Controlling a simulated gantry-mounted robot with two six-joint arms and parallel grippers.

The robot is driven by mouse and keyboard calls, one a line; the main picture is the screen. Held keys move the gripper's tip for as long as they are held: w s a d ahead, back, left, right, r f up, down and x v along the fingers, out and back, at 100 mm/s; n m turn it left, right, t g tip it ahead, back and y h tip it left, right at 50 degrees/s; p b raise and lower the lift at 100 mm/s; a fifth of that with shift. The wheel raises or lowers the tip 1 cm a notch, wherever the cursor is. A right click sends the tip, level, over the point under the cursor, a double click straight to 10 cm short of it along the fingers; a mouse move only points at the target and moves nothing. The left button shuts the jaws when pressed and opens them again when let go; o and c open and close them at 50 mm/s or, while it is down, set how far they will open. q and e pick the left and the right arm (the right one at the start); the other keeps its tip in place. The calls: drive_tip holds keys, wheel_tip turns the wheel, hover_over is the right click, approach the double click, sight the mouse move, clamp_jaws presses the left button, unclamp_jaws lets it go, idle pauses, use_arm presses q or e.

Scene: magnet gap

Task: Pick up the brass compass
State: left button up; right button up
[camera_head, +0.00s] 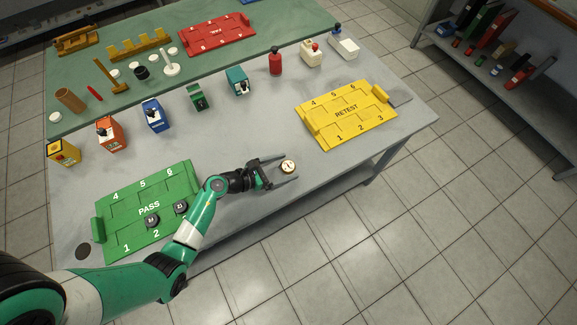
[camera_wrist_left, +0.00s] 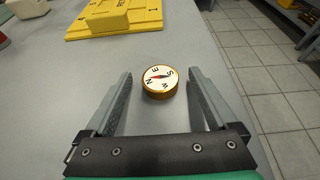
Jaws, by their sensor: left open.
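The brass compass (camera_head: 288,166) lies flat on the grey table near its front edge. It is round, with a white dial, a red needle and a brass rim. My left gripper (camera_head: 284,168) is open around it at table height, with one finger on each side. In the left wrist view the compass (camera_wrist_left: 160,81) sits between the tips of the open fingers, with a gap to each, and my left gripper (camera_wrist_left: 161,78) holds nothing. My right gripper is not in view.
The yellow RETEST tray (camera_head: 322,131) lies beyond the compass to the right. The green PASS tray (camera_head: 185,167) with two dark pieces lies to the left. The table around the compass is clear.

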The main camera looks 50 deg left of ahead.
use_arm(q)
drive_tip(key=shift+w, duration=0.15)
drive_tip(key=shift+c, duration=0.3)
clamp_jaws()
